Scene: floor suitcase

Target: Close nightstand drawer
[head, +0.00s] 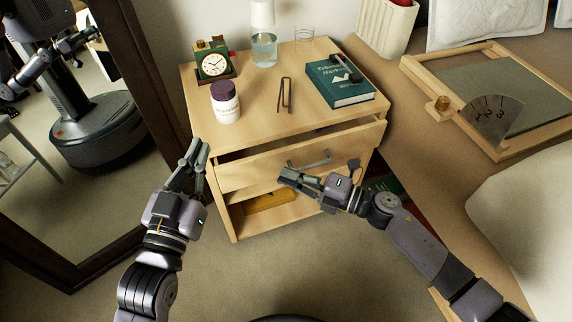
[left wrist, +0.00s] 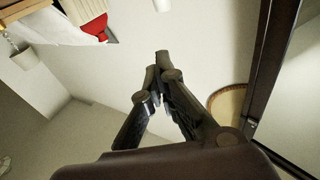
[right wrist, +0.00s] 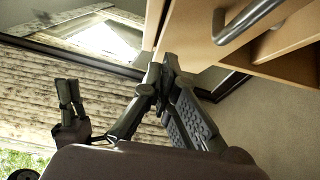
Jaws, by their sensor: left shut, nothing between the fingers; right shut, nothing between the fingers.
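The light wood nightstand (head: 252,105) stands against the wall. Its top drawer (head: 255,168) is pulled out a little, with a dark gap showing behind its front. A grey bar handle (head: 310,162) is on the drawer front; a handle also shows in the right wrist view (right wrist: 247,20). My left gripper (head: 196,148) is shut and empty near the left end of the drawer front. My right gripper (head: 284,178) is shut and empty in front of the drawer, just below the handle. I cannot tell whether either gripper touches the drawer.
On top are a clock (head: 214,66), a white jar (head: 226,102), a glass (head: 264,50), tweezers (head: 285,95) and a green book (head: 339,84). An open shelf is below the drawer. A mirror (head: 100,130) stands left; a bed (head: 530,200) is right.

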